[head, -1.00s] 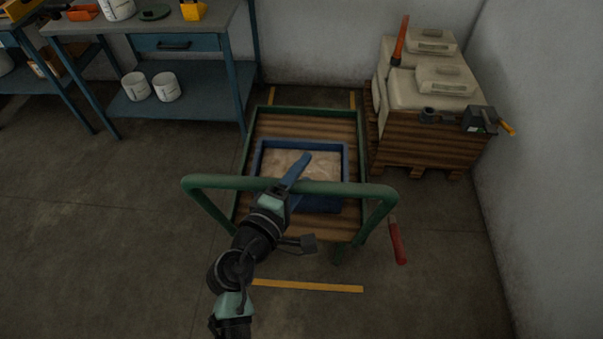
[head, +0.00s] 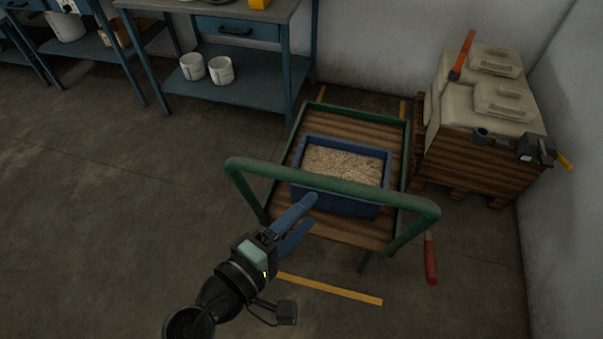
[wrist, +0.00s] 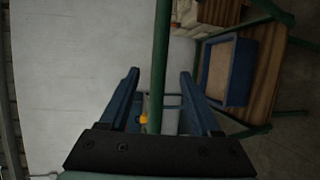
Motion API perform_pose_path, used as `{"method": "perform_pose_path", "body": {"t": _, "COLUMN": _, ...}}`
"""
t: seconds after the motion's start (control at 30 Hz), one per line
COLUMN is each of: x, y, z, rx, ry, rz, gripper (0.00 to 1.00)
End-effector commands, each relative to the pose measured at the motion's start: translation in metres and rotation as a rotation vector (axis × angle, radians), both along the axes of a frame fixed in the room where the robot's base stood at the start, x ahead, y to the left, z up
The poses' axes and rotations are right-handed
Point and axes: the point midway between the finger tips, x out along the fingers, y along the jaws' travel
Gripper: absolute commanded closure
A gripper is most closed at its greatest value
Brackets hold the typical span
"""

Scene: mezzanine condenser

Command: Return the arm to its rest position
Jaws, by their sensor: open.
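My gripper (head: 304,220) has two blue fingers, and it is open and empty in the head view. It is at the near side of a cart with a green handle bar (head: 330,187), pointing up and right toward the bar. In the wrist view my gripper (wrist: 160,90) shows its fingers spread apart, with the green handle bar (wrist: 160,60) seen between and beyond them. I cannot tell whether the fingers touch the bar.
A blue bin (head: 340,207) of pale granular material sits on the wooden cart deck (head: 340,231). A red-handled tool (head: 430,260) is at the cart's right. A pallet with pale containers (head: 485,100) stands to the right. A blue workbench (head: 240,85) is behind. Floor at left is clear.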

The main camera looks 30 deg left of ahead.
Motion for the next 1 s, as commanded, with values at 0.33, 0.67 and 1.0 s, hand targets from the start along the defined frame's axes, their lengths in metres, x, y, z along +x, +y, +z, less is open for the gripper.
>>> {"method": "perform_pose_path", "body": {"t": 0.33, "x": -0.003, "y": 0.0, "z": 0.001, "rx": 0.001, "ry": 0.0, "rz": 0.0, "gripper": 0.36}}
{"method": "perform_pose_path", "body": {"t": 0.67, "x": 0.006, "y": -0.002, "z": 0.012, "rx": 0.038, "ry": -0.014, "rz": -0.01, "gripper": 0.36}}
{"method": "perform_pose_path", "body": {"t": 1.0, "x": 0.101, "y": -0.05, "z": 0.204, "rx": 0.688, "ry": -0.285, "rz": -0.033, "gripper": 0.36}}
